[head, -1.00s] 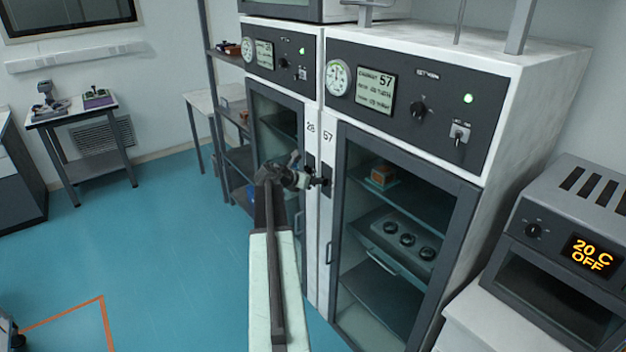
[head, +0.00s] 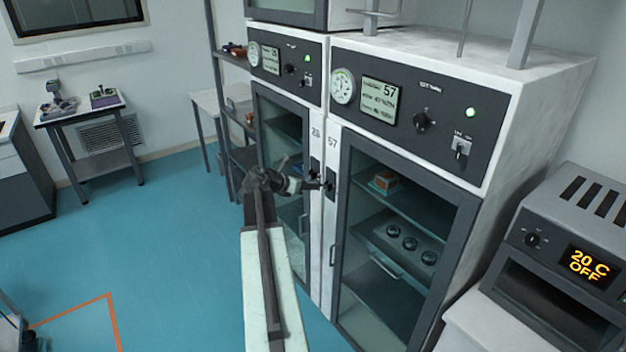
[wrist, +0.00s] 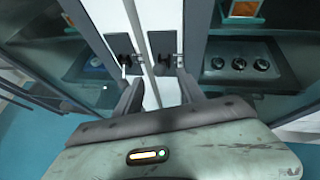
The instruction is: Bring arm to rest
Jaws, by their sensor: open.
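My arm reaches out from the bottom of the head view, with my gripper (head: 312,184) at its far end, in front of the narrow white strip between the two cabinets. In the wrist view my gripper (wrist: 158,84) shows two dark fingers spread apart with nothing between them. The fingertips point at two dark latch plates, the left latch (wrist: 124,46) and the right latch (wrist: 166,44), one on each cabinet door edge. Whether a fingertip touches a latch, I cannot tell.
Cabinet 57 (head: 460,195) has a shut glass door with things on its shelves. The neighbouring cabinet (head: 262,92) stands to its left. An oven reading 20 C OFF (head: 560,240) is at the right. Open blue floor (head: 150,230) lies to the left, with a small table (head: 85,115) beyond.

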